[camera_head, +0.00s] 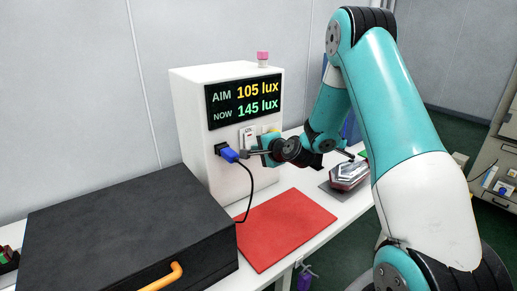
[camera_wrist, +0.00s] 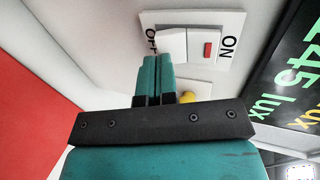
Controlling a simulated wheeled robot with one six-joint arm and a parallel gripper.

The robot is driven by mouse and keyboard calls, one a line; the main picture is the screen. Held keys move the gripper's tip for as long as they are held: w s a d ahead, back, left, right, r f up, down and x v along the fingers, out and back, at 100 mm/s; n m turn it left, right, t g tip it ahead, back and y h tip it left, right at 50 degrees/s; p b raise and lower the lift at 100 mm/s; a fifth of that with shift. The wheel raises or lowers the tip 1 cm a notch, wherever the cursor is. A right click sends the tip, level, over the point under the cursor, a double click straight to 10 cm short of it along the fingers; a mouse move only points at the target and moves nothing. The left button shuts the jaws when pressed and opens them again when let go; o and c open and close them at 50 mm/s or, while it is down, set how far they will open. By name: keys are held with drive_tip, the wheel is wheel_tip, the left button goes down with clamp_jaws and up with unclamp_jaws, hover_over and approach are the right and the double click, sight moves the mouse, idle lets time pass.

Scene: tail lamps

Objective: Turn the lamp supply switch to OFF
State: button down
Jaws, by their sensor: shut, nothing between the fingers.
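The lamp supply switch (camera_wrist: 201,46) sits on a white plate in the wrist view, with ON printed at its right end and OFF at its left end. A red mark shows on the rocker near ON. My gripper (camera_wrist: 154,62) is shut and empty, its teal fingertips over the OFF side and partly covering that end and its label. I cannot tell whether they touch the rocker. In the head view my gripper (camera_head: 246,153) is at the front of the white box (camera_head: 193,110), just below the switch (camera_head: 248,136).
The box's display (camera_head: 243,101) reads AIM 105 lux, NOW 145 lux. A blue plug (camera_head: 230,155) with a black cable is close left of my gripper. A red mat (camera_head: 285,229), a black case (camera_head: 120,235) and a tail lamp (camera_head: 348,175) are on the table.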

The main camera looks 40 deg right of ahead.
drive_tip(key=t+b, duration=0.1)
drive_tip(key=b, duration=0.5)
drive_tip(key=w+t+b, duration=0.1)
drive_tip(key=t+b, duration=0.1)
drive_tip(key=b, duration=0.4)
drive_tip(key=f+t+b, duration=0.1)
drive_tip(key=t+b, duration=0.1)
drive_tip(key=b, duration=0.4)
drive_tip(key=shift+w+f, duration=0.1)
drive_tip(key=shift+w, duration=0.2)
drive_tip(key=shift+a, duration=0.1)
drive_tip(key=s+f+b, duration=0.1)
drive_tip(key=s+b, duration=0.6)
drive_tip(key=s, duration=0.7)
drive_tip(key=shift+s+d+f, duration=0.15)
drive_tip(key=shift+d+f, duration=0.1)
drive_tip(key=shift+d, duration=0.05)
idle(0.3)
